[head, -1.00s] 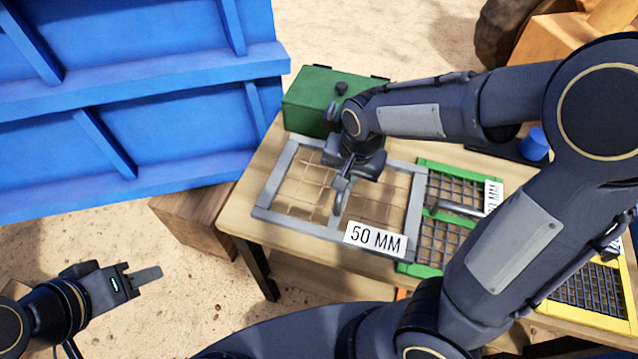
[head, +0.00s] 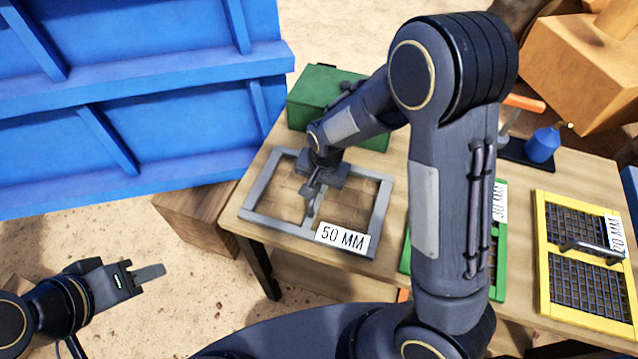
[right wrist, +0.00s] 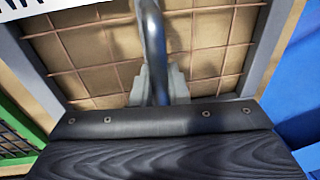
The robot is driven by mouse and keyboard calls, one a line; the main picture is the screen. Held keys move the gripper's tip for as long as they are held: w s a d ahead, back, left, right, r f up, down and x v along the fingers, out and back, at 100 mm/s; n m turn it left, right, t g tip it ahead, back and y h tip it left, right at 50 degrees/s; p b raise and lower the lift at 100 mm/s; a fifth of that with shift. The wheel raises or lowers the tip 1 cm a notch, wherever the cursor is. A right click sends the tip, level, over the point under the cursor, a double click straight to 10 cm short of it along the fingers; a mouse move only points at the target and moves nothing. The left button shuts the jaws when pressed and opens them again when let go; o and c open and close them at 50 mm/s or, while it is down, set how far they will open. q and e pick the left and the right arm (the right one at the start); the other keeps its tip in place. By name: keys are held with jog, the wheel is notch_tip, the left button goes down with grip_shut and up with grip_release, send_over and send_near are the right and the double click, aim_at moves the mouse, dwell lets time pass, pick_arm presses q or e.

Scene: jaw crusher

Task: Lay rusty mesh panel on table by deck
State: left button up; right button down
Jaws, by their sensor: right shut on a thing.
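The rusty mesh panel (head: 376,222) has a grey frame, thin rust-brown wires and a white "50 MM" label. It is at the left end of the wooden table (head: 400,170), and I cannot tell whether it touches the tabletop. My right gripper (head: 312,207) is over the panel's middle, shut on its handle bar. The right wrist view shows the grey handle (right wrist: 153,50) between the fingers (right wrist: 160,85), with the mesh beyond. My left gripper (head: 150,274) is off to the left over bare ground, empty; its jaw gap does not show clearly.
A green box (head: 318,90) stands behind the panel. A green-framed screen (head: 502,240) is to its right, partly behind my right arm, and a yellow-framed screen (head: 545,255) lies further right. A blue bottle (head: 542,146) stands at the back. Blue ribbed machinery (head: 140,100) rises on the left.

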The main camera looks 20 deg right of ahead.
aim_at(324, 200)
jog(key=shift+f, duration=0.1)
jog(key=c, duration=1.9)
grip_release()
jog(key=shift+f, duration=0.15)
jog(key=o, duration=0.5)
notch_tip(324, 200, up, 12)
jog(key=s, duration=0.2)
jog(key=s+d+r+n+t+y, duration=0.1)
jog(key=s+d+r, duration=0.1)
jog(key=s, duration=0.4)
jog(key=s+d+r+n+t+y, duration=0.1)
jog(key=s+d+r+n, duration=0.1)
jog(key=s, duration=0.5)
jog(key=s+d+r+n+t+y, duration=0.1)
jog(key=s+d+r+n, duration=0.1)
jog(key=s, duration=0.4)
jog(key=shift+s+d+r+t+p, duration=0.3)
jog(key=shift+d+r+t+p, duration=0.1)
jog(key=shift+d+r, duration=0.5)
jog(key=shift+f, duration=0.1)
